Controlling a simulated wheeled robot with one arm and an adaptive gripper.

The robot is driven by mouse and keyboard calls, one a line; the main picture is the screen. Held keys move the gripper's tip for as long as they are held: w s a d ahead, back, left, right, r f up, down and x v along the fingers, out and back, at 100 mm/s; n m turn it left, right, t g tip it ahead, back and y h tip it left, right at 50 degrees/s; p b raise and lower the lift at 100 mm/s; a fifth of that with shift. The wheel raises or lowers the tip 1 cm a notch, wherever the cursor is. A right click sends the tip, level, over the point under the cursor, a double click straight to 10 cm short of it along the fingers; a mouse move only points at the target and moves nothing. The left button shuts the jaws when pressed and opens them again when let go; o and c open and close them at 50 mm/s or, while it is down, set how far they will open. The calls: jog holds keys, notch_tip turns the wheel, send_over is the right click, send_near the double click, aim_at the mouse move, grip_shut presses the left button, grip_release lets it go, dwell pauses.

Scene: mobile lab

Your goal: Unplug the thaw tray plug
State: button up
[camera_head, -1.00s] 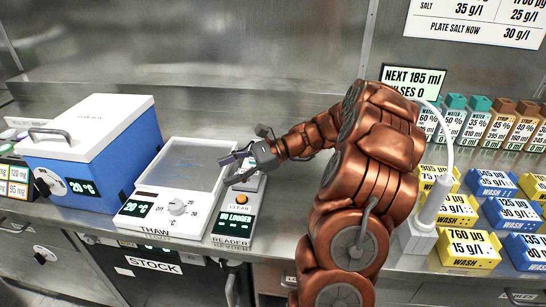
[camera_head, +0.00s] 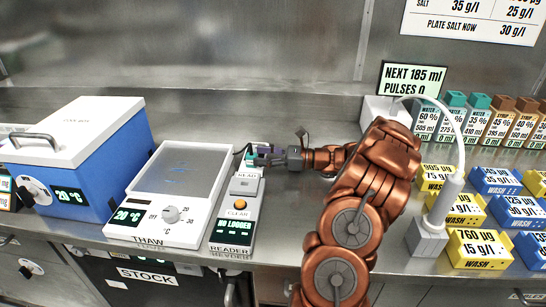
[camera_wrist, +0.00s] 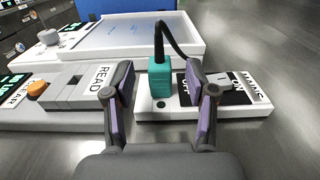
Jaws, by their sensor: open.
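The thaw tray (camera_head: 150,207) is a white unit with a grey plate, a dial and a display reading 20 °C. In the wrist view, a teal plug (camera_wrist: 160,76) with a black cord (camera_wrist: 176,42) stands upright in a white socket strip (camera_wrist: 152,108). The cord curves up and back towards the thaw tray (camera_wrist: 190,50). My gripper (camera_wrist: 162,97) is open, with one finger on each side of the plug and visible gaps to it. In the head view my gripper (camera_head: 262,157) is behind the reader and mostly hides the plug.
The reader (camera_head: 232,228) with its orange clear button stands beside the tray. A rocker switch (camera_wrist: 220,80) is on the strip, right of the plug. A blue cool box (camera_head: 75,160) is at the left. Wash boxes (camera_head: 480,248) and bottles (camera_head: 500,125) are at the right.

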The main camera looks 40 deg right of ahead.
aim_at(252, 155)
jog(key=shift+x, duration=1.8)
grip_shut()
jog(key=shift+r+p, duration=0.45)
jog(key=shift+p, duration=0.05)
jog(key=shift+r+p, duration=1.45)
jog(key=shift+r, duration=0.15)
